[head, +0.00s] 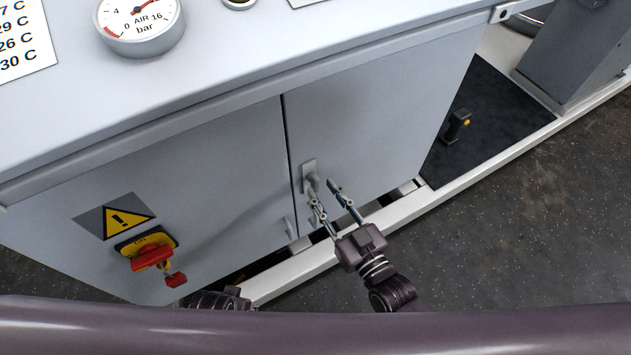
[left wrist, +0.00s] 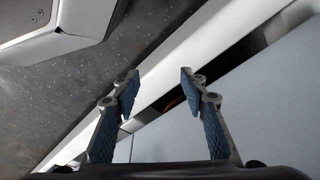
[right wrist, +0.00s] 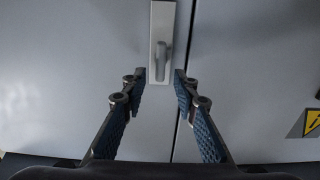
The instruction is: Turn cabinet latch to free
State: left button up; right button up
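The cabinet latch (head: 311,179) is a small grey handle on a plate, on the right door (head: 375,120) beside the seam between the two doors. In the right wrist view the latch (right wrist: 161,58) hangs vertically on its pale plate, just beyond the fingertips. My right gripper (head: 324,194) is open and empty, its fingers pointing at the latch; in the right wrist view its fingertips (right wrist: 160,76) stand either side of the latch's lower end, with no contact visible. My left gripper (left wrist: 159,80) is open and empty, low near the cabinet base; its fingers are hidden in the head view.
A red rotary switch (head: 152,256) with a padlock (head: 175,279) and a yellow warning sign (head: 128,221) are on the left door. A white base rail (head: 290,275) runs below the cabinet. A black mat (head: 493,120) lies to the right. Dark floor (head: 520,220) is open in front.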

aim_at(318, 184)
pick_arm(q)
jog(key=shift+w+r, duration=0.25)
jog(key=shift+r, duration=0.25)
jog(key=shift+w+r, duration=0.2)
jog(key=shift+r, duration=0.25)
pick_arm(e)
jog(key=shift+x, duration=2.3)
jog(key=shift+c, duration=0.6)
grip_shut()
